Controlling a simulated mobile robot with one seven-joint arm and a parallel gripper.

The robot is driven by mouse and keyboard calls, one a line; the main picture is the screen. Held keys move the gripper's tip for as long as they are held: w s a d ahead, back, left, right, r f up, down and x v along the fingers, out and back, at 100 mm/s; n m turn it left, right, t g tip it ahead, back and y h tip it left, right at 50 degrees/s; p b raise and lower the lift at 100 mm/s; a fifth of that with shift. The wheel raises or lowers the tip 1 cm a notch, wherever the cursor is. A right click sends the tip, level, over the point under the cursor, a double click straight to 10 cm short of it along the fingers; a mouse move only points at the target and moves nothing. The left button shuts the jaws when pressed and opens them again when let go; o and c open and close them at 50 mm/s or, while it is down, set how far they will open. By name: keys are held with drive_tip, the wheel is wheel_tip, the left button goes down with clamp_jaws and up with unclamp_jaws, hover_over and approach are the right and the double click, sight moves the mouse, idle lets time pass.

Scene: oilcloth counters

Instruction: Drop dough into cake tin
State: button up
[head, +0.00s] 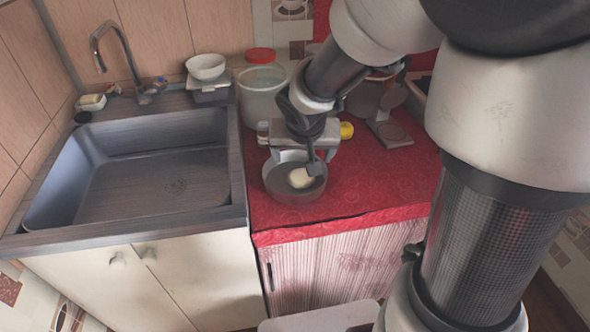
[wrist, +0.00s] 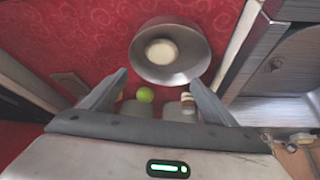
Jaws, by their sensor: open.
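The round grey cake tin (head: 279,191) stands on the red counter near its front edge. The tin (wrist: 190,69) also shows in the wrist view, beyond my fingertips. The pale, round dough (head: 301,178) appears inside the tin, and in the wrist view the dough (wrist: 161,52) sits near the middle of it. My gripper (head: 295,164) is above the tin, pointing down, and partly covers its back rim. In the wrist view my gripper (wrist: 158,77) has its fingers spread wide with nothing between them.
A yellow fruit (head: 346,130) and a small bottle (head: 262,132) stand behind the tin. A white bucket (head: 262,98) is farther back. A scale (head: 390,131) stands to the right, and the sink (head: 150,175) is to the left. The red counter right of the tin is clear.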

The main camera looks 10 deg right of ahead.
drive_tip(key=p+v, duration=0.3)
drive_tip(key=v, duration=0.7)
drive_tip(key=s+d+r+n+y, duration=0.1)
drive_tip(key=s+r, duration=0.4)
drive_tip(key=s, duration=0.3)
drive_tip(key=s+d+r+n, duration=0.1)
drive_tip(key=s+r, duration=0.3)
drive_tip(key=s, duration=0.4)
wheel_tip(320, 180, up, 17)
drive_tip(key=p, duration=1.7)
drive_tip(key=shift+w+f, duration=0.15)
drive_tip(key=shift+f, duration=0.05)
